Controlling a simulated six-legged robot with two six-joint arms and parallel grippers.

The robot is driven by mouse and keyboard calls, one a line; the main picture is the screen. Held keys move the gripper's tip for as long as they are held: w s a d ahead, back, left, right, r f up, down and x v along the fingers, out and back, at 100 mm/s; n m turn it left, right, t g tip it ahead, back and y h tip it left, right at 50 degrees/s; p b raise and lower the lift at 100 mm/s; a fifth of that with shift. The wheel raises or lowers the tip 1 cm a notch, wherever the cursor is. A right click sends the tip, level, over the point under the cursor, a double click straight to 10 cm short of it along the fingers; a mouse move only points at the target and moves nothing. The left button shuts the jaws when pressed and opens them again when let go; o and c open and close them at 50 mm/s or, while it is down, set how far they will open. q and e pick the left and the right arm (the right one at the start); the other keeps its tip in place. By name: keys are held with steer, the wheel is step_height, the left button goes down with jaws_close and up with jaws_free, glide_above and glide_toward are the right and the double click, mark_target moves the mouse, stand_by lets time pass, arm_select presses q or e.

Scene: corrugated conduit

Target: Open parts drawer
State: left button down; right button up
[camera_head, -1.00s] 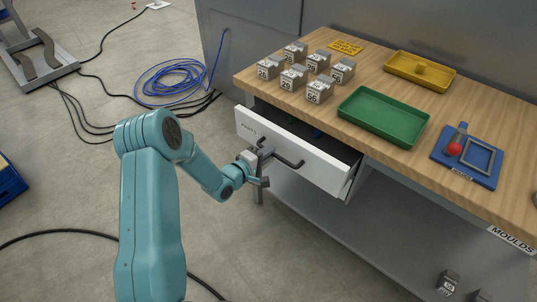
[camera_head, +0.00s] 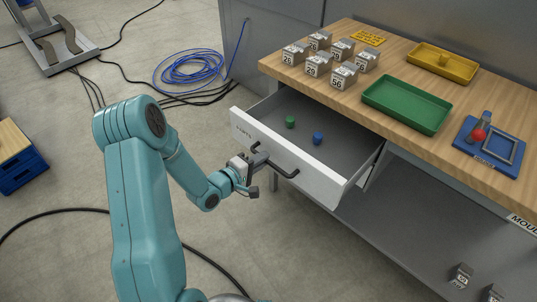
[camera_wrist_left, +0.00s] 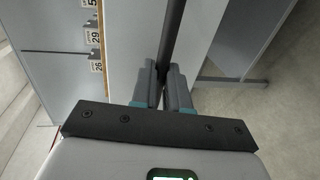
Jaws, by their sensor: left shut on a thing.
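The parts drawer (camera_head: 325,181) is a white-fronted drawer under the wooden bench top, pulled well out. A green piece (camera_head: 290,122) and a blue piece (camera_head: 318,138) lie inside it. Its dark bar handle (camera_head: 284,171) runs across the front. My left gripper (camera_head: 254,165) is shut on the handle near its left end. In the left wrist view the two fingers of my left gripper (camera_wrist_left: 163,88) close around the dark bar. My right gripper is not in view.
On the wooden bench top stand several numbered metal blocks (camera_head: 344,75), a green tray (camera_head: 405,105), a yellow tray (camera_head: 442,63) and a blue board (camera_head: 490,146) with a red ball. Cables lie on the floor. The floor before the drawer is clear.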

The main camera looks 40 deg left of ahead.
arm_select(q)
steer(key=shift+f+v, duration=0.2)
steer(key=shift+v, duration=0.9)
steer(key=c, duration=1.1)
jaws_free()
steer(key=shift+c, duration=0.2)
steer(key=shift+s, duration=0.15)
steer(key=p+v, duration=0.1)
steer(key=v, duration=1.5)
steer(key=shift+a, duration=0.15)
